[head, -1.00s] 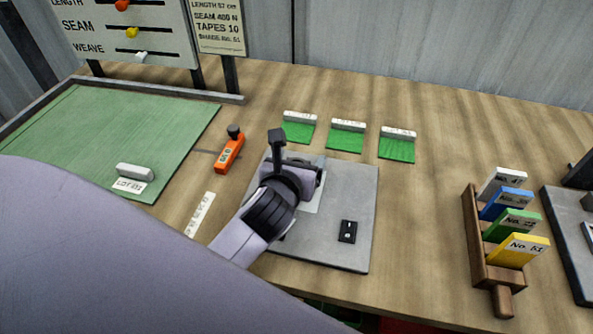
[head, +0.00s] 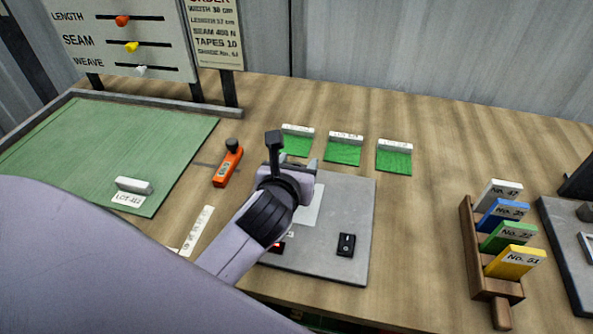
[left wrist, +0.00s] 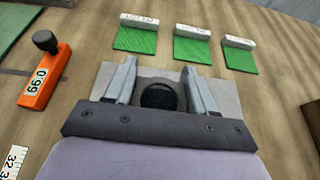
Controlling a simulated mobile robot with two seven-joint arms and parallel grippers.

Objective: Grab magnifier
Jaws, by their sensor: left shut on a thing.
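My left gripper (head: 300,166) is over the back part of a grey plate (head: 345,205) on the bench. In the left wrist view, a dark round piece (left wrist: 158,96), which looks like the magnifier, sits between the two grey fingers (left wrist: 159,78). The gripper is shut on it. Its lower part is hidden behind the gripper's palm, and the head view hides it behind my wrist. I cannot tell whether it touches the plate. My right gripper is not in view.
An orange tool (head: 228,166) with a black knob lies left of the plate. Several green swatches (head: 343,150) lie behind it. A wooden rack (head: 478,265) of coloured cards stands right. A black switch (head: 346,245) is on the plate. Bare bench separates plate and rack.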

